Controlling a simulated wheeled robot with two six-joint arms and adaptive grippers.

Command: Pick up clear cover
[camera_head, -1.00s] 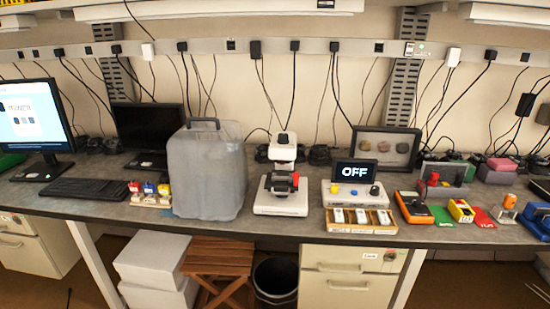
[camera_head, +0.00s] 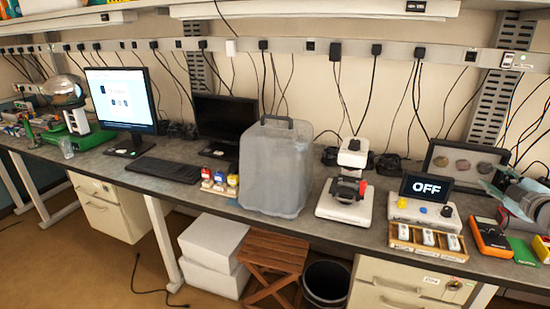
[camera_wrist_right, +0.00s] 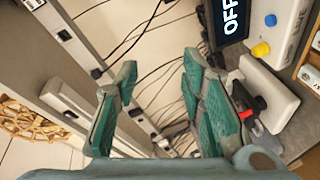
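The clear cover (camera_head: 275,172) is a cloudy, translucent grey box with a dark handle on top. It stands upright on the workbench, left of a white microscope-like device (camera_head: 346,200). What is under the cover cannot be made out. My right gripper (camera_head: 492,188) is at the right edge of the head view, well to the right of the cover. In the right wrist view its teal-padded fingers (camera_wrist_right: 160,68) are apart with nothing between them. The cover is not visible in that view. My left gripper is not in view.
Left of the cover are small coloured bottles (camera_head: 220,182), a keyboard (camera_head: 163,169) and a dark monitor (camera_head: 224,118). To the right are an OFF display (camera_head: 427,188) and a wooden tray (camera_head: 428,250). Cables hang behind. A wooden stool (camera_head: 272,255) stands below.

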